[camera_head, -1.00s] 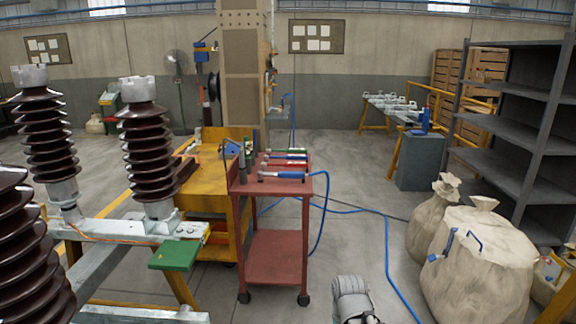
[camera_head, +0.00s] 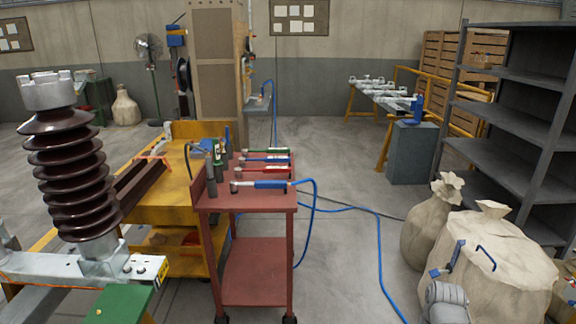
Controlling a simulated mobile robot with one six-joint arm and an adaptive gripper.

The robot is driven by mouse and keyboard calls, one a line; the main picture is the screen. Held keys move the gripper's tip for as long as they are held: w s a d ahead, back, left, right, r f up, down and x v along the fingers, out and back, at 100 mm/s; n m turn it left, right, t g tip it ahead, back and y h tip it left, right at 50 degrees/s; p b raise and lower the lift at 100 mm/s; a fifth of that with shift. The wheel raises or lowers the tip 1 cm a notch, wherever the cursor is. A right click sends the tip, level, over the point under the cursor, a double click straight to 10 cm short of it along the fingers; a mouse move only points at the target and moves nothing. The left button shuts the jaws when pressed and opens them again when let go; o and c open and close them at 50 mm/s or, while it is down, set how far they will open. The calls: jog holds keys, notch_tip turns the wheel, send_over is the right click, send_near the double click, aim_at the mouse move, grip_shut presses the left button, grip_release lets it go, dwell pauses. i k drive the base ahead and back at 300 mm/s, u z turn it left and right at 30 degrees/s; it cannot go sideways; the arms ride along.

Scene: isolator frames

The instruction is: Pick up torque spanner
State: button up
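Several spanner-like tools lie across the top shelf of a red cart (camera_head: 215,203) in the middle of the view. The nearest has a metal shaft and a blue handle (camera_head: 270,185). Behind it lie a red-handled one (camera_head: 280,169), a second blue-handled one (camera_head: 280,160) and a green-handled one (camera_head: 278,151). I cannot tell from their looks which is the torque spanner. A grey rounded part of my arm shows at the bottom right, well apart from the cart.
A brown ribbed insulator (camera_head: 65,165) on a metal frame stands left, with a yellow bench (camera_head: 180,170) behind. Large sacks (camera_head: 490,255) and a grey shelf rack (camera_head: 510,110) stand right.

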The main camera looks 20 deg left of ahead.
aim_at(239, 171)
jog(key=z, duration=0.05)
jog(key=i, duration=0.65)
jog(key=u, duration=0.6)
jog(key=i, duration=0.65)
jog(key=u, duration=0.7)
